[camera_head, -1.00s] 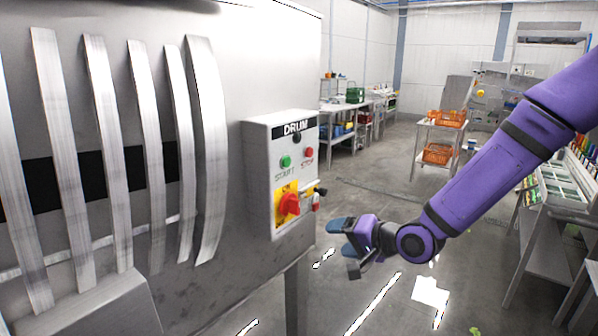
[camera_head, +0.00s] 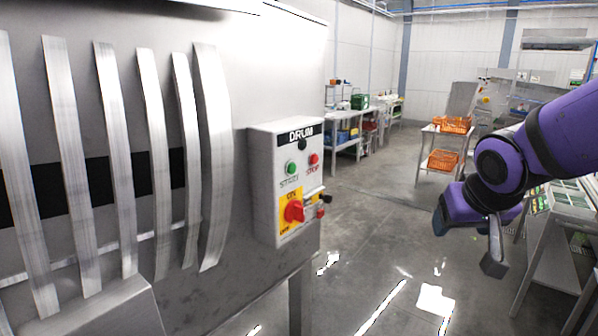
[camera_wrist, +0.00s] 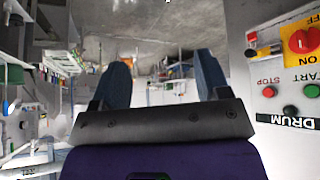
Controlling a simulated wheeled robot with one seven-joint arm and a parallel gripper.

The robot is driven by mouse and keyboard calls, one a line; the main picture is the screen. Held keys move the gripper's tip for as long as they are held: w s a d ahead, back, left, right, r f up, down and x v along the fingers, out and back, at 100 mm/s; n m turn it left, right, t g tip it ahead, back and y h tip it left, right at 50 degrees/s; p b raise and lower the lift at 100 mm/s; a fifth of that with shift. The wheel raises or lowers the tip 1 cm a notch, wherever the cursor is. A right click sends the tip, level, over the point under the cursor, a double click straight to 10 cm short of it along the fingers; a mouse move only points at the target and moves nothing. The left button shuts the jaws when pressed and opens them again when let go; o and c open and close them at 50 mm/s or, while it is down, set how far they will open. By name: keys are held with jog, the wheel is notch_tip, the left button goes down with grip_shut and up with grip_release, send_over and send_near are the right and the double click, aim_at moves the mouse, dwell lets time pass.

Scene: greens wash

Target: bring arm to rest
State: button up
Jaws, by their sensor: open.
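My purple arm reaches in from the right in the head view, folded at the elbow. My gripper (camera_head: 466,226) hangs to the right of the drum control box, clear of it and touching nothing. In the wrist view my gripper (camera_wrist: 165,85) shows two blue fingers spread wide apart with nothing between them. The wrist view is upside down, with the floor at the top.
The grey DRUM control box (camera_head: 284,180) has a green button, a red button and a red rotary switch on yellow. It sits on a large steel machine (camera_head: 235,110). A rack with orange crates (camera_head: 441,160) stands behind. Open floor (camera_head: 380,220) lies between.

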jog(key=s+d+r, duration=0.1)
jog(key=s+r, duration=0.2)
jog(key=s, duration=0.4)
jog(key=s+d+r+g+y, duration=0.1)
jog(key=s+d+r, duration=0.1)
jog(key=s, duration=0.5)
jog(key=shift+s+r+n, duration=0.35)
jog(key=shift+r+n, duration=0.05)
jog(key=shift+r, duration=0.25)
